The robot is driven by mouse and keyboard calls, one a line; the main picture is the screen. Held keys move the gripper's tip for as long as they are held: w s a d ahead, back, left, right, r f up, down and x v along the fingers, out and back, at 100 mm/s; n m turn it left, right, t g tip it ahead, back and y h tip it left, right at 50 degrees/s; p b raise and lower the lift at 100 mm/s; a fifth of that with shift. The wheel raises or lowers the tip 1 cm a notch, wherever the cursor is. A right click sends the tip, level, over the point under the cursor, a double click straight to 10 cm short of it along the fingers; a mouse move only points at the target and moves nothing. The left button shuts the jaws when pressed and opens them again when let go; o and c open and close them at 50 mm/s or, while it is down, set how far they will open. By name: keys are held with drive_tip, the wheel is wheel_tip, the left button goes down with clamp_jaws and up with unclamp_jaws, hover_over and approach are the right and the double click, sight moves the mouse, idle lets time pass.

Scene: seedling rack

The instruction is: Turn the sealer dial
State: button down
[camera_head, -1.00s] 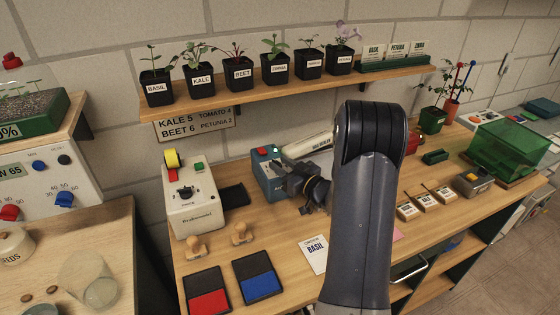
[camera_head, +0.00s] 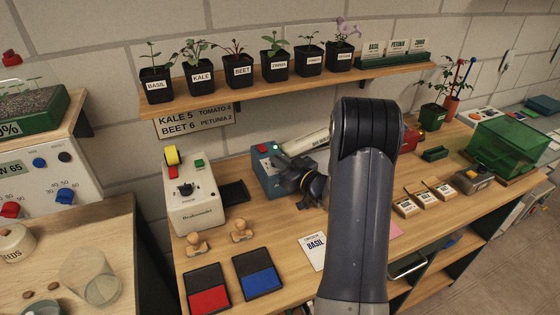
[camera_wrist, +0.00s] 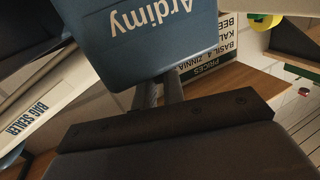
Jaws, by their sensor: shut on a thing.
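The bag sealer is a blue box (camera_head: 268,180) with a red button and a pale sealing arm (camera_head: 305,142) reaching back to the right. In the wrist view its blue body (camera_wrist: 150,40) fills the top, its lettering upside down, and the arm marked BAG SEALER (camera_wrist: 30,118) runs along the left. My gripper (camera_head: 283,172) is at the front right of the sealer body, shut on the sealer dial. The dial itself is hidden behind my gripper. In the wrist view my fingers (camera_wrist: 165,92) reach up close to the sealer's face, and their tips are hidden.
A cream machine (camera_head: 193,195) stands left of the sealer, with a dark tray between. The potted-seedling shelf (camera_head: 270,86) hangs above.

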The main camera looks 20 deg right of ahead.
drive_tip(key=shift+a+f+m+h+b, duration=0.15)
drive_tip(key=shift+m+h+b, duration=0.25)
drive_tip(key=shift+h+b, duration=0.35)
drive_tip(key=h+b, duration=0.1)
drive_tip(key=b, duration=0.1)
drive_tip(key=m+h+b, duration=0.1)
drive_tip(key=shift+s+a+f+m+t+b, duration=0.1)
drive_tip(key=shift+a+f+m+t+b, duration=0.05)
drive_tip(key=shift+m+t+b, duration=0.2)
drive_tip(key=m+h+b, duration=0.1)
drive_tip(key=h+b, duration=0.1)
drive_tip(key=shift+a+b, duration=0.1)
drive_tip(key=shift+b, duration=0.2)
drive_tip(key=m+h+b, duration=0.1)
drive_tip(key=h+b, duration=0.1)
drive_tip(key=m+h+b, duration=0.2)
drive_tip(key=b, duration=0.1)
drive_tip(key=shift+a+h, duration=0.2)
drive_tip(key=shift+h, duration=0.15)
drive_tip(key=shift+r+m+h+b, duration=0.2)
drive_tip(key=shift+m+h+b, duration=0.15)
drive_tip(key=shift+h+b, duration=0.25)
drive_tip(key=shift+r+m+h+b, duration=0.15)
drive_tip(key=shift+m+h+b, duration=0.25)
drive_tip(key=shift+h, duration=0.1)
drive_tip(key=c, duration=1.5)
unclamp_jaws()
